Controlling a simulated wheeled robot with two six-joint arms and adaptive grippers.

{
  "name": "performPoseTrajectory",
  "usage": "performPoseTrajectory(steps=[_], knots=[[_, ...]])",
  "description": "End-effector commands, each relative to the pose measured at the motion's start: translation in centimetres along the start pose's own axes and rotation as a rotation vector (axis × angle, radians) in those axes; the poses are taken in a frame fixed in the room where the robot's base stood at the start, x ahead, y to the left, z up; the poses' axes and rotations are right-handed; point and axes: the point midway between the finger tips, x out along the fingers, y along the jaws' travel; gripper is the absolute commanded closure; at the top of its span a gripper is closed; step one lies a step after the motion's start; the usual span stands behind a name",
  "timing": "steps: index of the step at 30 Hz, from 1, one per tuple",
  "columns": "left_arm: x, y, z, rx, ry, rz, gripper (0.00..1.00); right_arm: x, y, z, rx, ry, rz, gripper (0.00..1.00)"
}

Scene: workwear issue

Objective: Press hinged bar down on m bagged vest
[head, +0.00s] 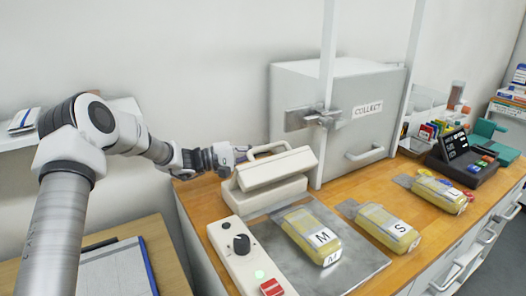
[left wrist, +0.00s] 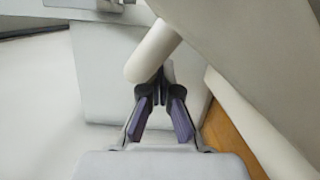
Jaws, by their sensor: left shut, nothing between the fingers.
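The sealer's cream hinged bar (head: 277,168) sits tilted above its lower base (head: 268,196) in the head view. Its handle loop (head: 268,148) rises at the back left. My left gripper (head: 240,152) is at the handle's left end, shut and empty. In the left wrist view, the closed fingers (left wrist: 162,100) are just beside the rounded handle end (left wrist: 150,58); whether they touch is unclear. The yellow M bagged vest (head: 312,236) lies on the grey plate (head: 345,270) in front of the sealer. My right gripper is not in view.
A control box (head: 240,248) with a black knob, green light and red switch stands left of the plate. The S bag (head: 386,228) and L bag (head: 440,194) lie to the right. A grey COLLECT locker (head: 345,125) stands behind, with a card terminal (head: 468,160) farther right.

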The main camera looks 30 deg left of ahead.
Motion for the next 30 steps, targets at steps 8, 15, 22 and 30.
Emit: performPoseTrajectory(steps=[8, 15, 22, 30], knots=[[0.5, 0.2, 2.6, 0.000, 0.001, 0.002, 1.00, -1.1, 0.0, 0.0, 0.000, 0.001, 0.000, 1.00], [0.5, 0.2, 2.7, 0.001, 0.001, 0.002, 1.00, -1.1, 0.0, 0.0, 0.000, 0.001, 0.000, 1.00], [0.6, 0.1, 2.6, 0.002, 0.000, 0.001, 1.00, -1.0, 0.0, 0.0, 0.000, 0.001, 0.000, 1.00], [0.8, 0.1, 2.5, 0.008, 0.000, -0.001, 1.00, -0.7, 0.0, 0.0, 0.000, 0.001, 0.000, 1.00]])
